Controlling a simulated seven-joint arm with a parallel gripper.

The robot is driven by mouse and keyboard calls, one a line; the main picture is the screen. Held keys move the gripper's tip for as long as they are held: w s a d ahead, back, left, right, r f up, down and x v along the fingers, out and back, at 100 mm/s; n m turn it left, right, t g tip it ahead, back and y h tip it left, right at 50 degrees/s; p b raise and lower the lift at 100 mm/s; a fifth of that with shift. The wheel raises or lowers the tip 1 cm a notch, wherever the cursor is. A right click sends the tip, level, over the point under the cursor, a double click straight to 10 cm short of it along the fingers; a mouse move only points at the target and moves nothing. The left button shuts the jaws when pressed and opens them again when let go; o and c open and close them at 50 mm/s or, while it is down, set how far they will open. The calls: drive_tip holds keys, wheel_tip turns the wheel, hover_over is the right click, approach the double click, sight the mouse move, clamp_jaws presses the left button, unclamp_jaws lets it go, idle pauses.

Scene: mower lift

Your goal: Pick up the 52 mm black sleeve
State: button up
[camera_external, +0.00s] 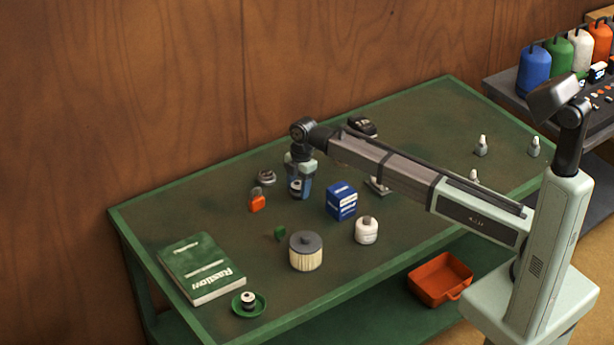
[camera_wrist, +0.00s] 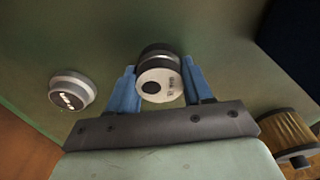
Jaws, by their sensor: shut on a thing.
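A black sleeve with a white, printed end face and a dark centre (camera_wrist: 160,84) sits between the two blue fingers of my gripper (camera_wrist: 159,68) in the wrist view. The gripper is shut on it, one finger on each side. In the external view my gripper (camera_external: 299,186) points down over the back middle of the green table, and the sleeve (camera_external: 295,184) shows partly between the fingers. Whether it touches the tabletop is hard to tell. A similar small black and white cylinder (camera_external: 248,299) stands in a green dish (camera_external: 238,309) at the front left. No size marking is readable.
A grey round part (camera_external: 265,177) and an orange item (camera_external: 257,201) lie left of my gripper. A green book (camera_external: 201,268) lies front left.

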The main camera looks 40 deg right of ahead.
clamp_jaws()
drive_tip(key=shift+r, duration=0.1)
